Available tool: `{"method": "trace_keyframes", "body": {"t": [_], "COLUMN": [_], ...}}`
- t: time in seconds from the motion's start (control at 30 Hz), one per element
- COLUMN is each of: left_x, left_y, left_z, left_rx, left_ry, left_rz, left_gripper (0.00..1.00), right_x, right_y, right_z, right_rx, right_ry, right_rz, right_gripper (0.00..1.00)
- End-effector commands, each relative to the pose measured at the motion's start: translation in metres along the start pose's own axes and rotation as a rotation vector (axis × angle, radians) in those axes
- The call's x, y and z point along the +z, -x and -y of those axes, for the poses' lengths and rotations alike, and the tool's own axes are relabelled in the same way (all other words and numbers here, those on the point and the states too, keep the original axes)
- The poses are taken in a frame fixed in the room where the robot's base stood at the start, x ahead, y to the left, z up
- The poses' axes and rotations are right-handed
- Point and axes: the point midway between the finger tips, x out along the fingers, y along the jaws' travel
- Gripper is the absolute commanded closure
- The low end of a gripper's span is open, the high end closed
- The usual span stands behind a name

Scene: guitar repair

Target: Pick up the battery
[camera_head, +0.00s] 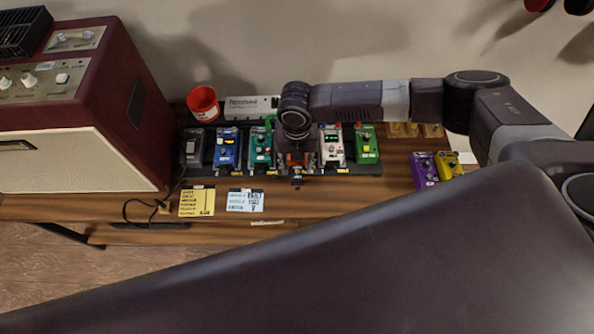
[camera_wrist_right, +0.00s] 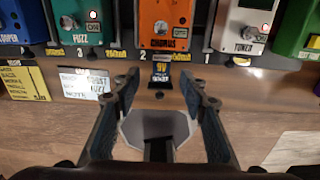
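The battery (camera_wrist_right: 161,72), a small dark block with a yellow 9V label, is at the front of the orange Chorus pedal (camera_wrist_right: 166,24) in the right wrist view. It also shows in the head view as a small dark shape (camera_head: 297,181) just below the right wrist. My right gripper (camera_wrist_right: 168,88) is open and empty. Its two fingers are apart, one on each side of the line to the battery, and the battery appears just beyond the fingertips. In the head view my right arm hides most of the orange pedal. My left gripper is not in view.
A row of pedals on a dark board (camera_head: 350,169) stands behind the battery. Yellow (camera_head: 197,201) and white (camera_head: 245,200) cards lie to the left. A red cup (camera_head: 203,103) and maroon amplifier (camera_head: 108,95) are farther left. Purple (camera_head: 424,169) and yellow (camera_head: 448,164) pedals are at right.

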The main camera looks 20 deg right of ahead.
Motion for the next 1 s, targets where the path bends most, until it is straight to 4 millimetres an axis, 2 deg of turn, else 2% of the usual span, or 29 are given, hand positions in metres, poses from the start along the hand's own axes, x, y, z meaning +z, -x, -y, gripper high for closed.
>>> {"method": "trace_keyframes", "body": {"t": [0.1, 0.2, 0.37, 0.5, 0.83, 1.0], "left_x": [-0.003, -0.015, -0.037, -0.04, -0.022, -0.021], "left_y": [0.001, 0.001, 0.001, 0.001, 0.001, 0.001], "left_z": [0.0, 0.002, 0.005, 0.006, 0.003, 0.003], "left_rx": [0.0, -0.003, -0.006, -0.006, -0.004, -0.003], "left_ry": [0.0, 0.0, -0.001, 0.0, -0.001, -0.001], "left_rz": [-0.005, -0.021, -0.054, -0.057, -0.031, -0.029], "left_gripper": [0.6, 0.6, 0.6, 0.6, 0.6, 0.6], "right_x": [0.0, 0.0, 0.0, 0.0, 0.0, 0.0], "right_y": [-0.02, -0.03, -0.034, -0.034, -0.034, -0.034], "right_z": [0.002, 0.002, 0.002, 0.002, 0.002, 0.002], "right_rx": [-0.001, -0.001, 0.0, 0.0, 0.0, 0.0], "right_ry": [-0.001, -0.001, 0.0, 0.0, 0.0, 0.0], "right_rz": [-0.002, -0.002, -0.001, -0.001, -0.001, 0.0], "right_gripper": [0.61, 0.61, 0.61, 0.62, 0.98, 1.0]}}
